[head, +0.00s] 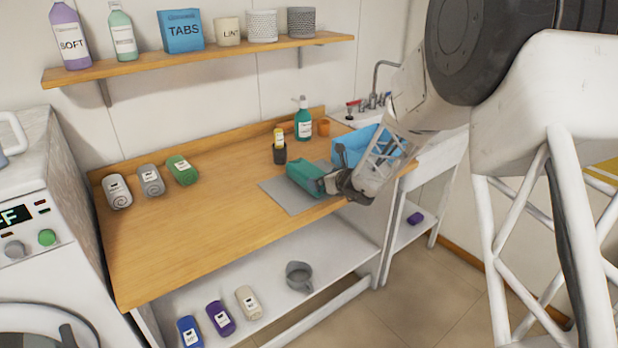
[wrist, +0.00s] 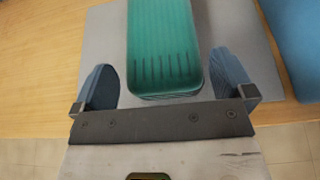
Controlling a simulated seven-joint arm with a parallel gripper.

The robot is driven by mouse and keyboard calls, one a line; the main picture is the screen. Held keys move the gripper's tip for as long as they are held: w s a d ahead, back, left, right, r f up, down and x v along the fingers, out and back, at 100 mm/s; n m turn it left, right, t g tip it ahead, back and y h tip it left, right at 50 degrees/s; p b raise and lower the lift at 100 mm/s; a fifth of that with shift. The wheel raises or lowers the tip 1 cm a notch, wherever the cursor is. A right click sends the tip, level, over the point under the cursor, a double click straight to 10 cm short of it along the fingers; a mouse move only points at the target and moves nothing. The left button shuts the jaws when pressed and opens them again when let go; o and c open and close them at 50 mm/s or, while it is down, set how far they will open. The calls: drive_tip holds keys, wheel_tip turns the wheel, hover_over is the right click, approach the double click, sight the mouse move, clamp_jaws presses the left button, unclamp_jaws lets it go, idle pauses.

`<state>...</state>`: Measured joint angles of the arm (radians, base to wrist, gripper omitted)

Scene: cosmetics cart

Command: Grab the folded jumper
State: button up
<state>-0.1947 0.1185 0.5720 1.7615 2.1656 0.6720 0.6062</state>
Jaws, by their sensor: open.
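The folded jumper (head: 303,178) is a teal, ribbed, rounded bundle lying on a grey mat (head: 283,196) at the right part of the wooden counter. In the wrist view the jumper (wrist: 163,40) runs away from me, with its near end close to the gripper's dark front plate. My gripper (head: 333,174) is at the jumper's right end in the head view. In the wrist view my gripper (wrist: 164,78) is open, one blue-grey finger on each side of the jumper, with a visible gap on the left and a narrower one on the right.
A blue bin (head: 366,148) stands right behind my gripper. A dark cup (head: 280,153) with a yellow bottle and a teal pump bottle (head: 303,122) stand behind the mat. Several rolled towels (head: 151,180) lie at the back left. The counter's (head: 200,225) middle is clear.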

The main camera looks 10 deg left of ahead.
sight(320, 168)
drive_tip(key=shift+x, duration=1.7)
drive_tip(key=c, duration=0.8)
drive_tip(key=shift+c, duration=0.2)
drive_tip(key=shift+r, duration=0.15)
drive_tip(key=shift+r, duration=1.4)
drive_tip(key=shift+s+d+r, duration=0.1)
drive_tip(key=shift+s+r, duration=0.05)
drive_tip(key=shift+r, duration=0.2)
drive_tip(key=s+d, duration=0.2)
drive_tip(key=s, duration=0.5)
drive_tip(key=s+d+r, duration=0.1)
drive_tip(key=s+d, duration=0.1)
drive_tip(key=s, duration=0.6)
drive_tip(key=shift+d, duration=0.35)
drive_tip(key=shift+r, duration=0.1)
